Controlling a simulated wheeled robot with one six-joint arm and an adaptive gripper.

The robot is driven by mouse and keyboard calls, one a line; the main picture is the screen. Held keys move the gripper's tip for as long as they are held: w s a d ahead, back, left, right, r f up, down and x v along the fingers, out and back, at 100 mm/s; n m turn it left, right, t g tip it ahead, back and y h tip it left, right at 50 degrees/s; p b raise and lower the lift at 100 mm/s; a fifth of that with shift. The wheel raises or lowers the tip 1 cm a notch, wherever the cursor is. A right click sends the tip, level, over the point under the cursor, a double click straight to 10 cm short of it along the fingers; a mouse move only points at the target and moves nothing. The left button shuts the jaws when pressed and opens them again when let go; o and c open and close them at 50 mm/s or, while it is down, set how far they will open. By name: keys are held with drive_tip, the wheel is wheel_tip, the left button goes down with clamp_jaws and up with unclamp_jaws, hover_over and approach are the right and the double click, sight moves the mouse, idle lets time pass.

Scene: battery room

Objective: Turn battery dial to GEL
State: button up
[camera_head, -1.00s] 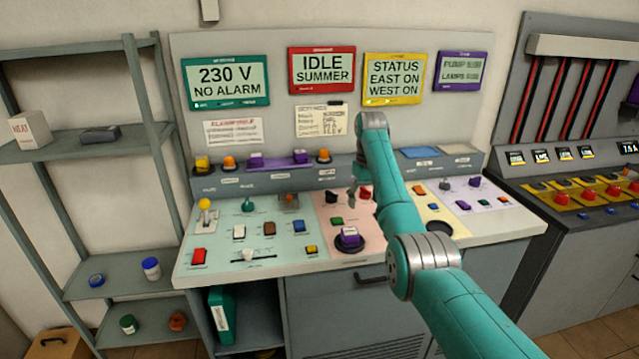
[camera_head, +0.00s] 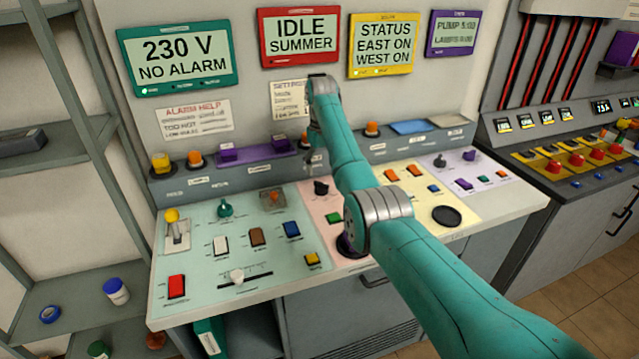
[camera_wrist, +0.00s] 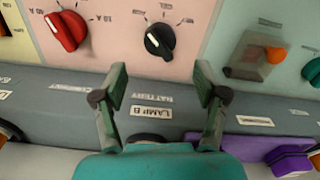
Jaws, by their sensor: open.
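The battery dial is a black knob (camera_wrist: 159,40) with a pale pointer mark, on the pink panel in the wrist view. Small labels sit around it, too small to read surely, and the lettering appears upside down. In the head view the black dial (camera_head: 321,187) shows just left of my arm. My gripper (camera_wrist: 161,82) is open and empty. Its two fingers are spread on either side of the dial's line, apart from the knob. In the head view my arm hides most of the gripper.
A red dial (camera_wrist: 66,31) sits beside the black one. A grey ledge with a LAMP B label (camera_wrist: 151,112) runs under the fingers. A purple block (camera_wrist: 289,157) lies at lower right.

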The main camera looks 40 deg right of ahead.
sight(321, 183)
wheel_tip(321, 183, down, 7)
drive_tip(key=shift+f, duration=0.15)
idle(0.4)
drive_tip(key=c, duration=1.1)
